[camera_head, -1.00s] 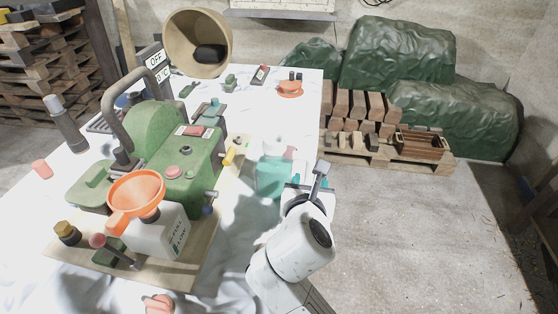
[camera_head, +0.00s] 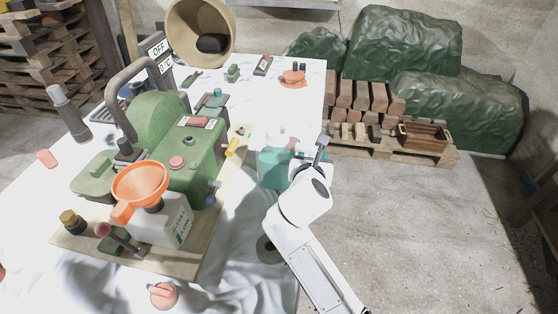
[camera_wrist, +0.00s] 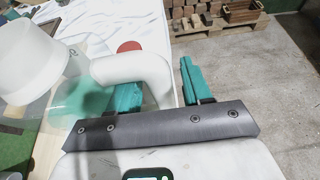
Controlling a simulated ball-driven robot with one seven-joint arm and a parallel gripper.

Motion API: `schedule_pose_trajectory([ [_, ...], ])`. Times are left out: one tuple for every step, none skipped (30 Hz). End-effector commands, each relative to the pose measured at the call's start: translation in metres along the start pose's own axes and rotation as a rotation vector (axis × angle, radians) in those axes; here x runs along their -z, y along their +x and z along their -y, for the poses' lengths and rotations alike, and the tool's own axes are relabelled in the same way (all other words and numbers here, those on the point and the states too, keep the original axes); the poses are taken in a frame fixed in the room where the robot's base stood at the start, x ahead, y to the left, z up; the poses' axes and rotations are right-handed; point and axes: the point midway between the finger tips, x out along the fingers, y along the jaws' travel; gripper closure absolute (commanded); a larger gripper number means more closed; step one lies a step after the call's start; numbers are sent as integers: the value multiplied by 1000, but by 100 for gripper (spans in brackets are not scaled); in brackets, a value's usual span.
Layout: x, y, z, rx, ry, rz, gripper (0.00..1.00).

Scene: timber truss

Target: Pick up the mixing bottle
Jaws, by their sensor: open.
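The mixing bottle (camera_head: 274,170) is a translucent bottle with teal content, standing at the right edge of the white-covered table, beside the green machine. In the wrist view its clear body and wide white top (camera_wrist: 32,55) are at the left, and a curved white handle (camera_wrist: 135,72) reaches towards my gripper (camera_wrist: 160,82). My gripper's teal fingers are open. The handle's downward part lies between them in the picture; I cannot tell whether either finger touches it. The left finger is partly hidden behind the handle.
The green machine (camera_head: 165,135), an orange funnel (camera_head: 140,184) and a white canister (camera_head: 165,222) stand left of the bottle. A beige bucket-like drum (camera_head: 200,33) is at the back. The floor (camera_head: 410,230) right of the table is clear; a pallet of timber blocks (camera_head: 370,110) lies beyond.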

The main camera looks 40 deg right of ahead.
Motion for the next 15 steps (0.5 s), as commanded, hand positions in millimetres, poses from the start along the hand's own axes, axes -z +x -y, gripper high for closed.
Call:
schedule_pose_trajectory([
  [0,0,0,0,0,0,51],
  [0,0,0,0,0,0,51],
  [0,0,0,0,0,0,51],
  [0,0,0,0,0,0,51],
  [0,0,0,0,0,0,51],
  [0,0,0,0,0,0,54],
  [0,0,0,0,0,0,57],
  [0,0,0,0,0,0,60],
  [0,0,0,0,0,0,64],
  [0,0,0,0,0,0,66],
  [0,0,0,0,0,0,69],
  [0,0,0,0,0,0,73],
  [0,0,0,0,0,0,76],
  [0,0,0,0,0,0,79],
  [0,0,0,0,0,0,83],
])
